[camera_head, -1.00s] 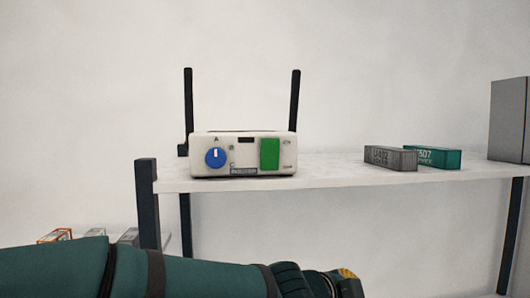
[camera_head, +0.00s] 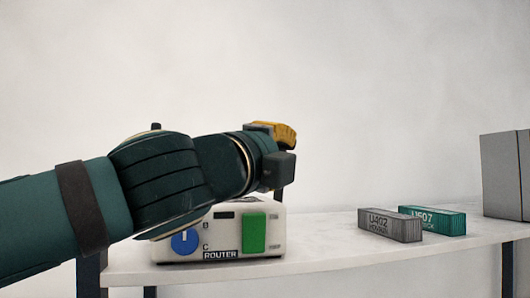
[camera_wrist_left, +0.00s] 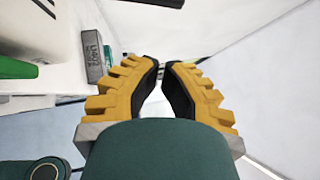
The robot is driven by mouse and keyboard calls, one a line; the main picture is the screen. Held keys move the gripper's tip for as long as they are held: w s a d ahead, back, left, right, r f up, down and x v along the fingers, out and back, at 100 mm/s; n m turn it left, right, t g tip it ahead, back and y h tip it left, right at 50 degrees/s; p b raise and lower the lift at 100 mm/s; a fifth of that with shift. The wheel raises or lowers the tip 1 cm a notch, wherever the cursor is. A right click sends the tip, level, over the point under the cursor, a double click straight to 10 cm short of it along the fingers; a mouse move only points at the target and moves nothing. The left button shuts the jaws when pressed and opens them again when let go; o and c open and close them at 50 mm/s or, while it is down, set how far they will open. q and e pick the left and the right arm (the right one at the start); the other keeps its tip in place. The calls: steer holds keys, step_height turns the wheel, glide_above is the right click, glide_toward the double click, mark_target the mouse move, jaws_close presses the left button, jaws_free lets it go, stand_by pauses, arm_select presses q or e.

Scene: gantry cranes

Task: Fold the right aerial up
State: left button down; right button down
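The white router (camera_head: 168,252) stands on the shelf, with a blue dial (camera_head: 185,241) and a green panel (camera_head: 253,233). The right aerial (camera_head: 279,194) shows only as a short dark piece below my left gripper; the rest is hidden. The left aerial (camera_head: 155,127) shows only its tip above my arm. My left gripper (camera_head: 284,138) is over the router's right end, in front of the right aerial. In the left wrist view its yellow fingers (camera_wrist_left: 162,68) converge with a narrow gap at the tips; I see no aerial between them. My right gripper is out of view.
A grey container (camera_head: 390,225) and a teal container (camera_head: 441,221) lie on the white shelf (camera_head: 330,257) to the router's right. A large grey box (camera_head: 503,175) stands at the far right. The shelf between router and containers is clear.

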arm_select(q)
steer(key=w+r+p, duration=0.2)
steer(key=w, duration=0.5)
steer(key=shift+w+d, duration=0.25)
steer(key=shift+d, duration=0.1)
